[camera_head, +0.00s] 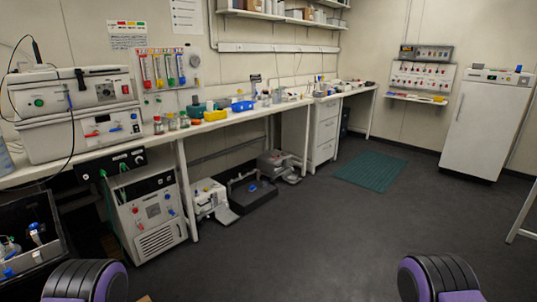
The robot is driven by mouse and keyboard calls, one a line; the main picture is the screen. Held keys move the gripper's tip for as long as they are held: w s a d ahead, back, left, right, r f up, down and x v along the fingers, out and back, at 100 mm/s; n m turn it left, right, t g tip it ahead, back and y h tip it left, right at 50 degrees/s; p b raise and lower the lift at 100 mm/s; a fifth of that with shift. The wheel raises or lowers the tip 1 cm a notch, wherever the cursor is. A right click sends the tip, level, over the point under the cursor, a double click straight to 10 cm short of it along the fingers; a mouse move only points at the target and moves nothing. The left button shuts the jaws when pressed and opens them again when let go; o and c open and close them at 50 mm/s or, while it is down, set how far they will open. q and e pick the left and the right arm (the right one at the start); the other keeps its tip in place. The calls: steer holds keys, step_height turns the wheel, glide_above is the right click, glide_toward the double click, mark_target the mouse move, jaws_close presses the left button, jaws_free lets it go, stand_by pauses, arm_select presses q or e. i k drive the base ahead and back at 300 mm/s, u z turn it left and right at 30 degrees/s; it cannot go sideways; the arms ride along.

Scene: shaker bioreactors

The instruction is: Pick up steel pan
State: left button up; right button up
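I cannot make out a steel pan for certain in the head view. On the floor under the bench sits a dark open tray (251,197) with a small blue item in it. Grey and white devices (212,200) stand beside it, and another low grey device (277,166) stands behind it. Any of these may have a metal plate, but they are too small to tell. Neither of my grippers is in view. Only black and purple rounded parts of my own body show at the bottom left and bottom right.
A long bench (235,122) along the left wall carries stacked white instruments (80,110), jars and a blue bin (242,106). A dark open box (30,235) is at the lower left. A green mat (371,170) and white cabinet (485,125) are farther back. The middle floor is clear.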

mark_target(292, 177)
steer(key=z, duration=0.1)
steer(key=i, duration=3.4)
steer(key=z, duration=0.55)
steer(key=i, duration=2.65)
steer(key=z, duration=0.15)
